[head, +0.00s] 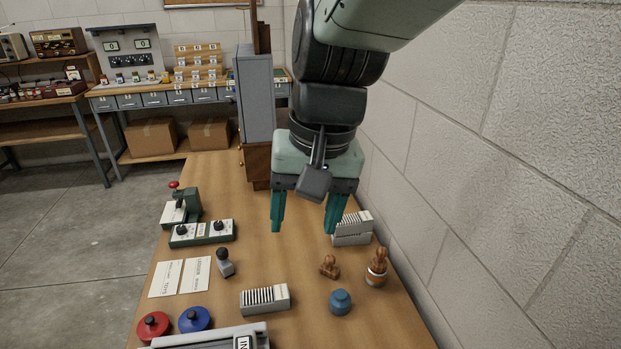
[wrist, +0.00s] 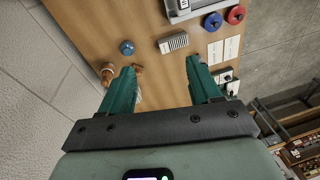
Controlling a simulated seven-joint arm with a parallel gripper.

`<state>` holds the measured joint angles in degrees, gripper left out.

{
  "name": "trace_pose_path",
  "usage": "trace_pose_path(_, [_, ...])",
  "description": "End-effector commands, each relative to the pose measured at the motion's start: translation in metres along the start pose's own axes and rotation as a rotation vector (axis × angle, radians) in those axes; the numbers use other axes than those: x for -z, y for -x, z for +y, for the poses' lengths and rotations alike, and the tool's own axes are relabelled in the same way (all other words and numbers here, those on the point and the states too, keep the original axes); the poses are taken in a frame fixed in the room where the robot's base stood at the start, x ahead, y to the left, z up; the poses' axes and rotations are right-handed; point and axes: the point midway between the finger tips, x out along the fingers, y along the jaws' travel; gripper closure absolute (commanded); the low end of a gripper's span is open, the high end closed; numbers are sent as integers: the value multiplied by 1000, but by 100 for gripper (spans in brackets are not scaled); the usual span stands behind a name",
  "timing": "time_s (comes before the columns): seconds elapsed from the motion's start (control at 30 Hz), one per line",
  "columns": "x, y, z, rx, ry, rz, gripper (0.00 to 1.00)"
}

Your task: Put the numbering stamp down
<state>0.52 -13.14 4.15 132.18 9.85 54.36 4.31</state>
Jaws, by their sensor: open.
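A small stamp with a black knob handle and grey body (head: 224,264) stands upright on the wooden table, right of the paper cards; it looks like the numbering stamp, though I cannot read a label. My gripper (head: 304,228) is open, with nothing between its two teal fingers. It hangs above the table, right of and beyond that stamp, apart from it. In the wrist view my gripper (wrist: 161,68) is also open and empty, with tabletop showing between the fingers. I cannot make out the black-handled stamp in that view.
Wooden stamps (head: 329,268) (head: 377,270), a blue jar (head: 340,302) and a slotted box (head: 265,299) stand nearby. Another slotted box (head: 352,232) is behind the right finger. A green device (head: 202,232), cards (head: 195,275), and red (head: 153,326) and blue (head: 195,319) discs lie left. The wall is close right.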

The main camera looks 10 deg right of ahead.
Motion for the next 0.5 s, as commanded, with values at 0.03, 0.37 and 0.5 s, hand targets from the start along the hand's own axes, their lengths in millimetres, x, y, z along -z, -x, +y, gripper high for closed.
trace_pose_path(0.03, [-20,58,3,-6,59,231,37])
trace_pose_path(0.37, [-64,68,40,-106,175,381,37])
trace_pose_path(0.5, [-65,68,41,-109,178,383,37])
